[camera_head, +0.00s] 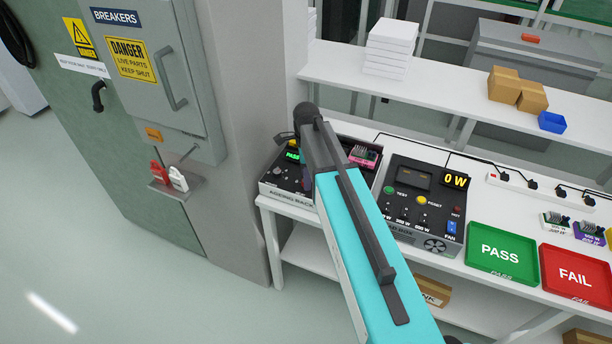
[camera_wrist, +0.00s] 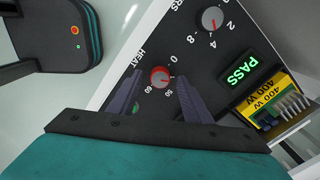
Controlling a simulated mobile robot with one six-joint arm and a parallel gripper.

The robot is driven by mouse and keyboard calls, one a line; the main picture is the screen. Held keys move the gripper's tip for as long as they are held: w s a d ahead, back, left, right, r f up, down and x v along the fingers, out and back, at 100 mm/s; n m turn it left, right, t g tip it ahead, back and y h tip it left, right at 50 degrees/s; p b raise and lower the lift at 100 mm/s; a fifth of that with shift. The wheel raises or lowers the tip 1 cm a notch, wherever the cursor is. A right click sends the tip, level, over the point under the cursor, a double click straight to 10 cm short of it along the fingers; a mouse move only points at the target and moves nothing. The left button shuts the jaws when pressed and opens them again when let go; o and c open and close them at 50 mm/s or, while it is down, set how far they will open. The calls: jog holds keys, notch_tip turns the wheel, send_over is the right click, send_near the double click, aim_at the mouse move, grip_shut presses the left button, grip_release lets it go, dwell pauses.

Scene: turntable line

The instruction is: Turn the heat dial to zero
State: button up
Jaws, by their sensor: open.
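The heat dial (camera_wrist: 160,77) is a small red round knob on a dark panel in the wrist view, beside the word HEAT. A 0 is printed above and to the right of it, and larger numbers stand below it. Its pointer is too small to read surely. My gripper (camera_wrist: 160,80) is open, with one dark finger on each side of the dial. I cannot tell whether the fingers touch it. In the head view the dial cannot be made out; my arm covers part of the ageing rack (camera_head: 288,197) that holds the panel.
A grey dial (camera_wrist: 212,19) and a green PASS display (camera_wrist: 240,68) lie near the heat dial. A yellow 400 W unit (camera_wrist: 262,104) sits at the right. In the head view, a test box (camera_head: 415,205), a green tray (camera_head: 501,253) and a red tray (camera_head: 578,275) stand rightward.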

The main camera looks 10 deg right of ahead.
jog(key=shift+f, duration=0.35)
jog(key=shift+c, duration=0.6)
jog(key=c, duration=0.9)
jog(key=shift+c, duration=0.2)
